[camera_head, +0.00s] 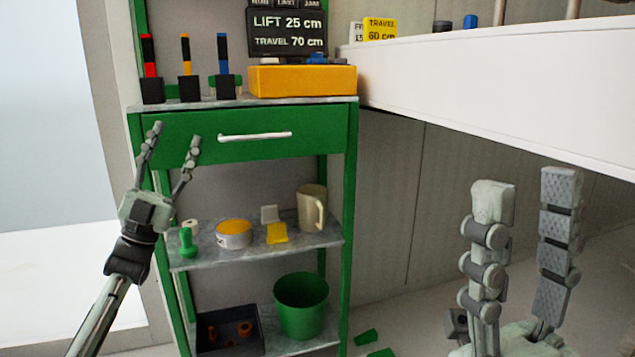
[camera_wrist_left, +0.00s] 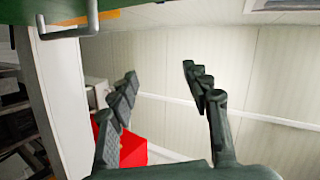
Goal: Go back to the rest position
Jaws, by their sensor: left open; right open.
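My left gripper (camera_head: 178,132) is open and empty, in front of the left part of the green drawer (camera_head: 215,142) of the shelf unit. In the left wrist view its two fingers (camera_wrist_left: 160,72) stand apart with nothing between them. My right gripper (camera_head: 527,185) is open and empty at the lower right of the head view, below the white bench (camera_head: 500,90). Its fingers point up. The drawer looks shut, and its white handle (camera_head: 255,136) is right of my left fingers.
The shelf top holds an orange box (camera_head: 302,80) and several colored markers in black stands. The middle shelf holds a beige mug (camera_head: 312,208) and a tin (camera_head: 234,234). Below are a green bucket (camera_head: 301,305) and a black tray (camera_head: 230,333). Green pieces (camera_head: 367,337) lie on the floor.

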